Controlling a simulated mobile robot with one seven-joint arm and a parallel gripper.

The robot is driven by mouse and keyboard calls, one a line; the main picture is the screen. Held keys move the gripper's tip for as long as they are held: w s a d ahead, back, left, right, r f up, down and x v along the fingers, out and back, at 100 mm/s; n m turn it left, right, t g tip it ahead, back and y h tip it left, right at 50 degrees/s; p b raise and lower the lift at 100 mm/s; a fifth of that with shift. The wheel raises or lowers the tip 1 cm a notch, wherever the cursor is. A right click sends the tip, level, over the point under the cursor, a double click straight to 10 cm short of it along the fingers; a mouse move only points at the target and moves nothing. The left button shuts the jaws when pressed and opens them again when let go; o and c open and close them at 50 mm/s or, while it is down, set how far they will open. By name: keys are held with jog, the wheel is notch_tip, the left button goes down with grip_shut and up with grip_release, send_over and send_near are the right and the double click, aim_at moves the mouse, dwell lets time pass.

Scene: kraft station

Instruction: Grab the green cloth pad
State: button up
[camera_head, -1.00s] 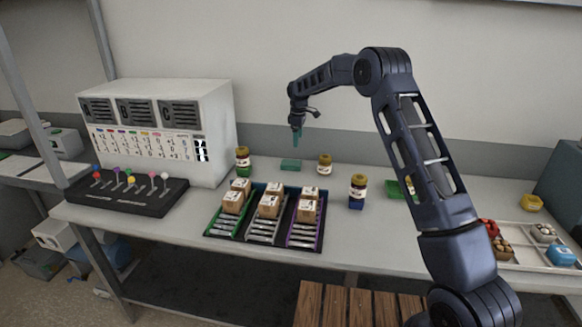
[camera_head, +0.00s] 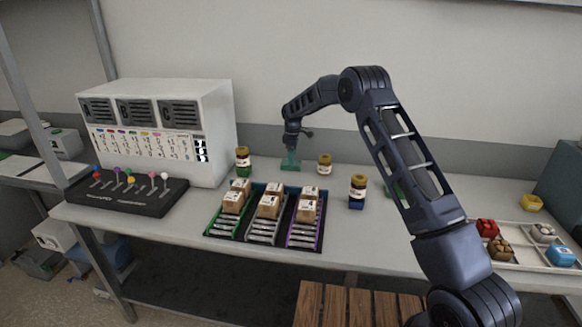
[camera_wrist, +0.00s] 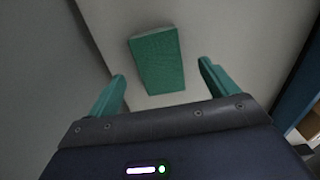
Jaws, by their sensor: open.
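The green cloth pad (camera_wrist: 158,62) is a flat green rectangle lying on the pale table, ahead of and between the fingers in the wrist view. In the head view the pad (camera_head: 290,167) is partly hidden by my gripper (camera_head: 291,158), which points down just above it. In the wrist view my gripper (camera_wrist: 162,88) has its two green fingers spread apart, with nothing between the tips. The pad looks slightly turned relative to the fingers. Whether the fingertips touch the table cannot be told.
Jars stand on both sides, one left (camera_head: 243,162) and one right (camera_head: 325,164); another jar (camera_head: 357,191) is nearer. A rack (camera_head: 265,229) with small cartons lies in front. A white console (camera_head: 165,130) stands at left. A tray (camera_head: 515,250) is at right.

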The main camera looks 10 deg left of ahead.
notch_tip(320, 180, down, 4)
jog(key=shift+r, duration=0.1)
jog(key=c, duration=1.1)
jog(key=shift+o, duration=0.2)
